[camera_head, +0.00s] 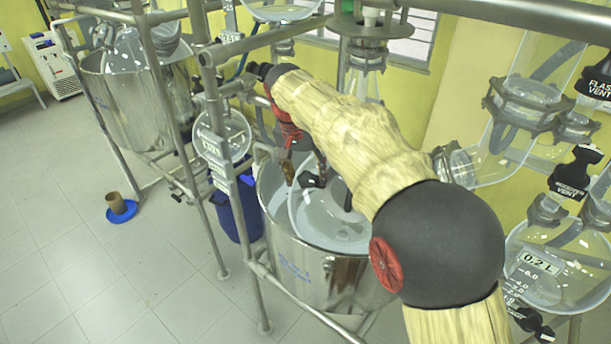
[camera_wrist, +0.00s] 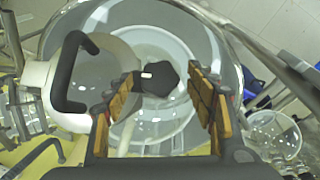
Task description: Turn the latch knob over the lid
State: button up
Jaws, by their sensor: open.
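A dark knob (camera_wrist: 158,79) with a small white mark shows in the wrist view, over a pale round lid (camera_wrist: 160,48). My gripper (camera_wrist: 168,88) is open, one brown-padded finger to the left of the knob and one to the right. The knob appears between the fingertips; I cannot tell its depth relative to them, and no contact is clear. A black loop handle (camera_wrist: 66,78) stands at the left. In the head view my gripper (camera_head: 303,174) points down over the steel vessel (camera_head: 312,278); the knob is not distinct there.
Metal frame posts (camera_head: 222,185) stand left of the vessel, with a blue bin (camera_head: 232,212) behind them. Glass reactors (camera_head: 560,265) with black valves hang at the right. A second steel vessel (camera_head: 130,105) stands at the back left. Floor at the left is mostly clear.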

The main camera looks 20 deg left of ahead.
notch_tip(320, 180, up, 12)
jog(key=s+a, duration=0.1)
jog(key=s, duration=0.1)
jog(key=shift+f, duration=0.2)
jog(key=shift+a, duration=0.1)
dwell(0.3)
jog(key=n, duration=0.3)
send_over(302, 175)
jog(key=s+a, duration=0.2)
notch_tip(302, 175, down, 6)
jog(key=shift+n+y, duration=0.4)
jog(key=s+d+f, duration=0.2)
jog(key=d, duration=0.1)
jog(key=shift+s+d+f+b, duration=0.1)
jog(key=shift+f+b, duration=0.05)
jog(key=shift+b, duration=0.15)
jog(key=s+d+f+m+t+b, duration=0.1)
jog(key=s+d+f+b, duration=0.2)
jog(key=s+d, duration=0.5)
jog(key=s+d+f+m+t+b, duration=0.1)
jog(key=s+d+f+b, duration=0.3)
jog(key=s+d, duration=0.5)
jog(key=s+d+f+m+t+b, duration=0.1)
jog(key=s+d+f+b, duration=0.3)
jog(key=d, duration=1.5)
jog(key=shift+s+d+f+m+t, duration=0.35)
jog(key=shift+s+f+m, duration=0.35)
jog(key=shift+s+f, duration=1.5)
